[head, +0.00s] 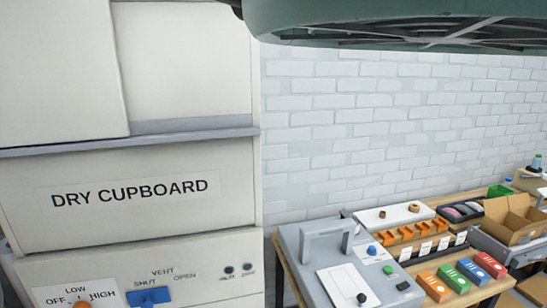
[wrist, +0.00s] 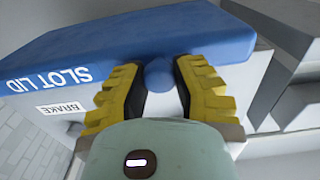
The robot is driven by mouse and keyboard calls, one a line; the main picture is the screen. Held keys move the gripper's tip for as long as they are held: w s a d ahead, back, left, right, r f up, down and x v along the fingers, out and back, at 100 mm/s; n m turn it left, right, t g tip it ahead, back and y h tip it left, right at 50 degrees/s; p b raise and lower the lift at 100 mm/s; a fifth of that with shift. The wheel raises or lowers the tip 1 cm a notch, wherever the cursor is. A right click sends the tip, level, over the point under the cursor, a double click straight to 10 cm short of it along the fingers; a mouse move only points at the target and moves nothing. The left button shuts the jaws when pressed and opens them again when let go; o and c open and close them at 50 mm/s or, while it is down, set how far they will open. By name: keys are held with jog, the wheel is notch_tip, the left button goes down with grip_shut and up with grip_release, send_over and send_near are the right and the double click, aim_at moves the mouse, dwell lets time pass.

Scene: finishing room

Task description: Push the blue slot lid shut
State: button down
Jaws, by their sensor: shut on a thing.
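The blue slot lid (wrist: 120,45) fills the top of the wrist view, with "SLOT LID" in white on its left end. A round blue knob (wrist: 159,77) stands out from the lid's near edge. My gripper (wrist: 158,68) has its two yellow ribbed fingers on either side of the knob and is shut on it. The lid lies over a pale housing with a "BRAKE" label (wrist: 60,108). How far the lid stands open is hidden. The head view shows neither the lid nor my gripper clearly.
In the head view, a white dry cupboard (head: 130,196) with a blue vent slider (head: 148,297) stands at left. At right, a bench holds a grey machine (head: 300,243), colored blocks (head: 456,278) and a cardboard box (head: 512,214). Grey blocky parts (wrist: 302,105) lie right of the lid.

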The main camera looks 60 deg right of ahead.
jog(key=shift+f+b+x, duration=0.2)
jog(key=shift+b+x, duration=0.45)
jog(key=shift+x, duration=0.35)
jog(key=shift+w+r, duration=0.1)
jog(key=shift+r, duration=0.05)
jog(key=c, duration=0.7)
grip_release()
jog(key=shift+a, duration=0.1)
jog(key=shift+v, duration=3.8)
